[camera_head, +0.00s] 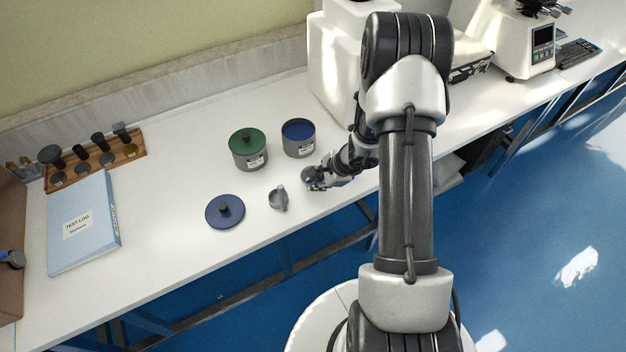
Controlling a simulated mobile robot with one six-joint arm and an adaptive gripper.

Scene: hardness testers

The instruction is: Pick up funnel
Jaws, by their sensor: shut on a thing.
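My gripper (316,179) is low over the front part of the white bench, right of the blue lid. It is shut on a small dark grey rounded thing (311,173), which appears to be the funnel. The fingers hide part of it, and its full shape is too small to tell. I cannot tell whether it touches the bench. A separate small grey piece (279,198) with a narrow upper end lies on the bench just left of my gripper, apart from it.
A blue lid (225,211) lies to the left. Farther left are a test log binder (84,222) and a wooden rack (95,160). A white machine (335,75) stands behind my arm.

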